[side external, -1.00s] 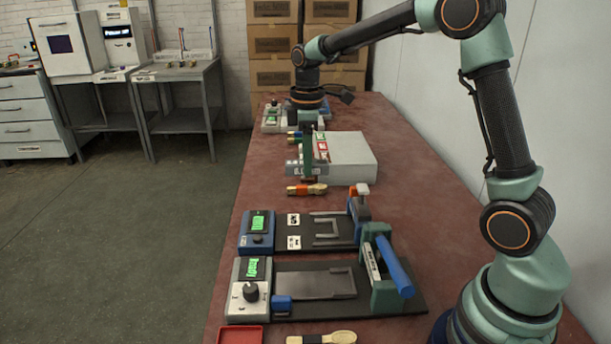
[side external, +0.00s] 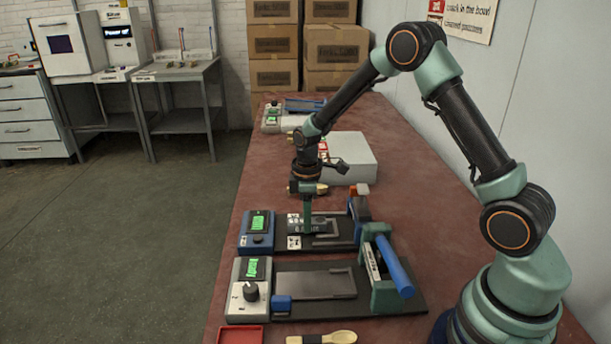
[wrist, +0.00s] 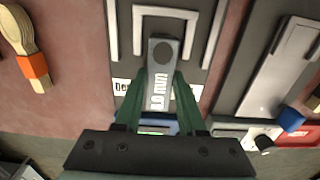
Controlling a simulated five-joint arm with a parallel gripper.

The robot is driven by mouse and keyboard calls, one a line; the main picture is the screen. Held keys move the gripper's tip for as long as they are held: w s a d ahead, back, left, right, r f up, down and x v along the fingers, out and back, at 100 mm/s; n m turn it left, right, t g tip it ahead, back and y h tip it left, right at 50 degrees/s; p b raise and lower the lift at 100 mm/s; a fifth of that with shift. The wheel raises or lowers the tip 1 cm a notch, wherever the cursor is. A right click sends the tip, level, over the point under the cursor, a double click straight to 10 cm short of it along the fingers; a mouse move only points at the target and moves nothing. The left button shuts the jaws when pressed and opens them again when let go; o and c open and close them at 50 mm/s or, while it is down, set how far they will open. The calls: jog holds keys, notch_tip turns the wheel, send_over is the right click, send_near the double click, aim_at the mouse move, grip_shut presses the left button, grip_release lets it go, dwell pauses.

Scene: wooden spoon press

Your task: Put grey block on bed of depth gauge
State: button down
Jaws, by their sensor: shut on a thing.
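My gripper (side external: 307,228) is shut on the grey block (wrist: 160,60), a narrow piece with a dark round spot and "10 mm" lettering. Its two green fingers (wrist: 160,80) press the block from both sides. The block is over the black bed of the depth gauge (wrist: 200,60), near the open end of a grey U-shaped fence. The depth gauge (side external: 257,243) has a blue readout box with a green screen at its left end. In the side view the fingers partly hide the block. I cannot tell whether the block touches the bed.
A second station (side external: 248,292) with a grey box, knob and blue-handled press (side external: 390,268) stands in front. A spoon with an orange band (wrist: 36,64) lies behind the gauge. Another spoon (side external: 325,338) and a red tray (side external: 243,335) are at the front. A large grey box (side external: 352,158) stands behind.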

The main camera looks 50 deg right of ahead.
jog(key=shift+f, duration=0.15)
jog(key=c, duration=0.5)
grip_release()
jog(key=shift+f, duration=0.1)
notch_tip(320, 180, up, 12)
jog(key=s+a+r+m+t, duration=0.2)
jog(key=s+r+m, duration=0.2)
jog(key=s, duration=0.4)
jog(key=s+a+r+m+t, duration=0.3)
jog(key=s+r+m, duration=0.2)
jog(key=s+r, duration=0.2)
jog(key=shift+s+a+t, duration=0.3)
jog(key=shift+s, duration=0.2)
